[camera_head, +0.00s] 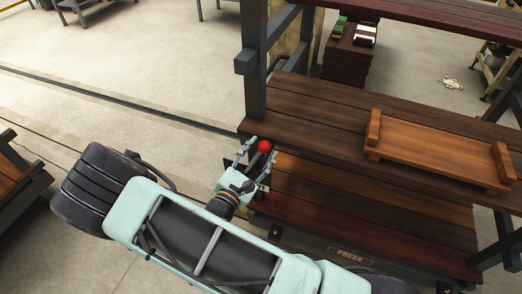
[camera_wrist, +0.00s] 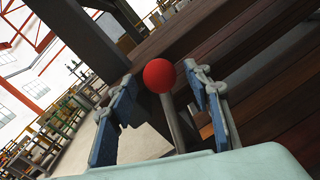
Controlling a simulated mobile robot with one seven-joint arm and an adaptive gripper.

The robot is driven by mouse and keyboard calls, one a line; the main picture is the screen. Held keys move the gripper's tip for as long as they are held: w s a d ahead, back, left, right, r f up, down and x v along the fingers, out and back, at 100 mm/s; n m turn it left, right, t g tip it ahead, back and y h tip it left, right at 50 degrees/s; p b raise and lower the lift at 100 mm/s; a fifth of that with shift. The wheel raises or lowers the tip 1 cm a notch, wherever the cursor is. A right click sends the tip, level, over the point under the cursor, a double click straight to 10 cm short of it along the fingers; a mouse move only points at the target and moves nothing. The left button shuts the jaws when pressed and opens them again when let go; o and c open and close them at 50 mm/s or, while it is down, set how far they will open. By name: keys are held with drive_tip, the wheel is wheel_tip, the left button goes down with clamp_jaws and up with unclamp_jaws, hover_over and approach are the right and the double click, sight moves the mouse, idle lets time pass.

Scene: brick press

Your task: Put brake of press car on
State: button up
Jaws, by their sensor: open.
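The brake lever ends in a red ball knob (camera_head: 264,146) on a grey rod, at the left end of the press car (camera_head: 349,252), which bears a "PRESS" label. In the wrist view the red knob (camera_wrist: 159,75) and its rod (camera_wrist: 174,122) stand between the two fingers. My gripper (camera_head: 259,156) is open, with one finger on each side of the lever. It also shows in the wrist view (camera_wrist: 165,105), with gaps between the fingers and the rod. The base of the lever is hidden behind my gripper.
The car's upper wooden shelf (camera_head: 330,125) lies close beside the knob and carries a wooden tray (camera_head: 435,150). A dark upright post (camera_head: 255,60) rises just behind the knob. A floor rail (camera_head: 120,100) runs at left. Open floor (camera_head: 150,50) lies beyond.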

drive_tip(key=shift+w, duration=0.1)
drive_tip(key=shift+c, duration=0.6)
clamp_jaws()
drive_tip(key=w+a+n+t+b, duration=0.1)
drive_tip(key=w+a+n+b, duration=0.1)
drive_tip(key=w+a+n, duration=0.3)
drive_tip(key=shift+a+n, duration=2.3)
drive_tip(key=shift+a, duration=2)
drive_tip(key=shift+o, duration=0.6)
unclamp_jaws()
